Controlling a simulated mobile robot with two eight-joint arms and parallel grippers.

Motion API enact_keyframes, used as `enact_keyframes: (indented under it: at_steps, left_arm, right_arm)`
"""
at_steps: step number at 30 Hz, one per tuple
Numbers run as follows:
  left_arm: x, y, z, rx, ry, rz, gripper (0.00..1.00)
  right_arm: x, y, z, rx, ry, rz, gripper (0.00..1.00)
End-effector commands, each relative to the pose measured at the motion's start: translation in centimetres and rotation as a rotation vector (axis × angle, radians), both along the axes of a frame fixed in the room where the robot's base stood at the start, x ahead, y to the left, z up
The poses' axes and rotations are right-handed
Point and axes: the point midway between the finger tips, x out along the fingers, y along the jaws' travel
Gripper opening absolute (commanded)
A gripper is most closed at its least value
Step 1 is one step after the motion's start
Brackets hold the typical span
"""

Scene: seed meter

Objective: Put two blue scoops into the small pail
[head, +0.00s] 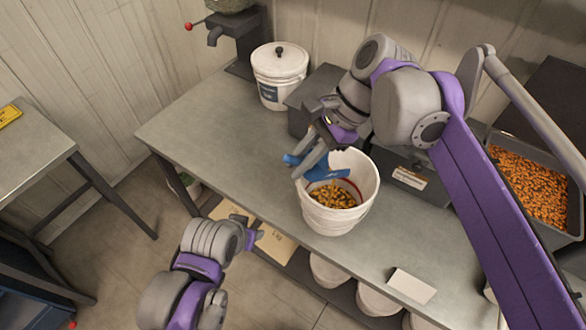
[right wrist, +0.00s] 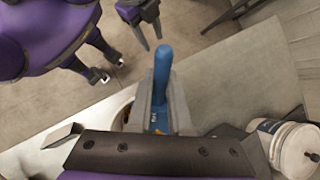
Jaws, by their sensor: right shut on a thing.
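The open white pail (head: 322,218) stands on the grey workbench with yellow-orange seeds (head: 338,196) inside, below a red line on its inner wall. In the right wrist view the scoop's blue handle (right wrist: 162,72) sticks out between the fingers, and the pail's rim is partly hidden. My left gripper (head: 248,229) is empty, with its fingers apart, off the bench's front edge.
A grey bin (head: 493,133) of orange seeds stands at the right. A lidded white bucket (head: 279,88) and grey boxes stand behind the pail. A white card (head: 412,286) lies to the front right. The bench's left part is clear. Several buckets sit below.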

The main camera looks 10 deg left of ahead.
Motion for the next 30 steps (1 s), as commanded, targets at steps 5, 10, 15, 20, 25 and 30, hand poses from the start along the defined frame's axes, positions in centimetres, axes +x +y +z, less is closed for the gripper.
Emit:
enact_keyframes:
  at_steps: [5,10,15,20,25,30]
  left_arm:
    - [-0.2,0.0,-0.4,0.0,0.003,0.0,0.5]
    - [-0.3,0.0,-0.8,0.0,0.007,0.0,0.5]
    - [-0.5,0.0,-1.1,0.0,0.009,0.0,0.5]
    - [-0.6,0.0,-1.4,0.0,0.011,0.0,0.5]
    - [-0.6,0.0,-1.5,0.0,0.012,0.0,0.5]
    - [-0.6,0.0,-1.4,0.0,0.012,0.0,0.5]
  right_arm:
    - [0.9,-0.8,0.9,0.068,0.074,-0.003,0.0]
    - [1.7,-1.5,1.6,0.131,0.142,-0.003,0.0]
    - [2.5,-2.2,2.3,0.189,0.205,-0.002,0.0]
    - [2.9,-2.6,2.9,0.227,0.249,-0.002,0.0]
    - [3.1,-2.9,3.2,0.247,0.27,0.0,0.0]
    - [3.1,-2.9,3.3,0.251,0.273,0.001,0.0]
